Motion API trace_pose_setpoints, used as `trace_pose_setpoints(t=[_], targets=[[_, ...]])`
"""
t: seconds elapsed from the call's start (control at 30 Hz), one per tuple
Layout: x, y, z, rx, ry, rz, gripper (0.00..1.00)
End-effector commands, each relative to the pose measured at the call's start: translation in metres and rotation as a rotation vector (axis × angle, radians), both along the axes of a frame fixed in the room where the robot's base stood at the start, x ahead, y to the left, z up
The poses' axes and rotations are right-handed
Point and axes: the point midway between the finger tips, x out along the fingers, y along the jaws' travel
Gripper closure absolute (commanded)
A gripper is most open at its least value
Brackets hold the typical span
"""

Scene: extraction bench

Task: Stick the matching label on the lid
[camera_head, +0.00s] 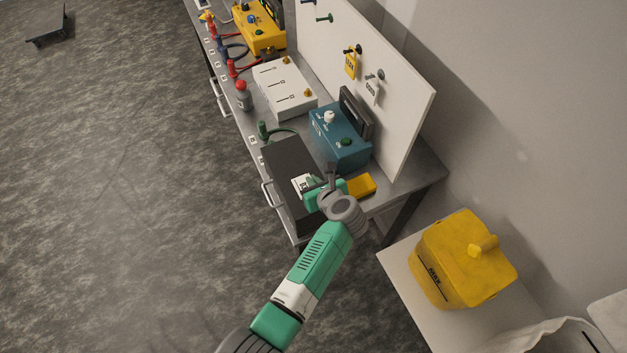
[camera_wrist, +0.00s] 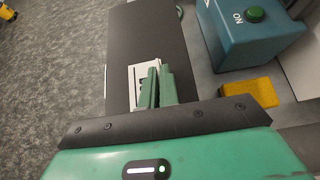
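A small white label with dark print (camera_head: 301,184) is at the near end of a long dark grey flat-topped case (camera_head: 284,160) on the bench. In the wrist view the label (camera_wrist: 133,82) shows beside and partly behind my gripper's green fingers. My gripper (camera_head: 316,184) is over the dark top, and its fingers (camera_wrist: 160,84) are close together with a narrow gap. I cannot tell whether they hold the label or whether it lies on the surface. A yellow lidded container (camera_head: 465,258) with a knob and dark print stands on a side table at the right.
A teal box with a green button (camera_head: 340,140) and a small yellow block (camera_head: 361,186) sit right of my gripper. A white box (camera_head: 284,88) and a red-capped bottle (camera_head: 243,97) stand farther back. A white upright board (camera_head: 400,110) with hanging tags borders the bench.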

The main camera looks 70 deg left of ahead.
Motion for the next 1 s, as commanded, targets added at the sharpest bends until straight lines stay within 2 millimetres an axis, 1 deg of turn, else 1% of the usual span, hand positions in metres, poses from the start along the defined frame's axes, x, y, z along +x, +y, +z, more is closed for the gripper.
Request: trace_pose_setpoints(t=[0.03, 0.13, 0.2, 0.27, 0.5, 0.57, 0.67, 0.8, 0.9, 1.0], targets=[[-0.001, -0.001, -0.004, -0.005, 0.002, 0.000, 1.00], [-0.001, -0.001, -0.004, -0.006, 0.002, 0.000, 1.00], [-0.001, -0.001, -0.004, -0.005, 0.002, 0.000, 0.84], [-0.001, -0.001, -0.003, -0.005, 0.002, 0.000, 0.72], [-0.001, -0.001, -0.002, -0.003, 0.001, 0.000, 0.72], [0.000, -0.004, 0.000, -0.002, 0.001, 0.000, 0.72], [0.001, -0.017, 0.010, -0.001, 0.000, -0.003, 0.72], [0.002, -0.042, 0.026, -0.002, 0.000, -0.003, 0.72], [0.002, -0.055, 0.035, -0.003, 0.000, -0.003, 0.72], [0.002, -0.063, 0.040, -0.003, 0.001, -0.001, 0.72]])
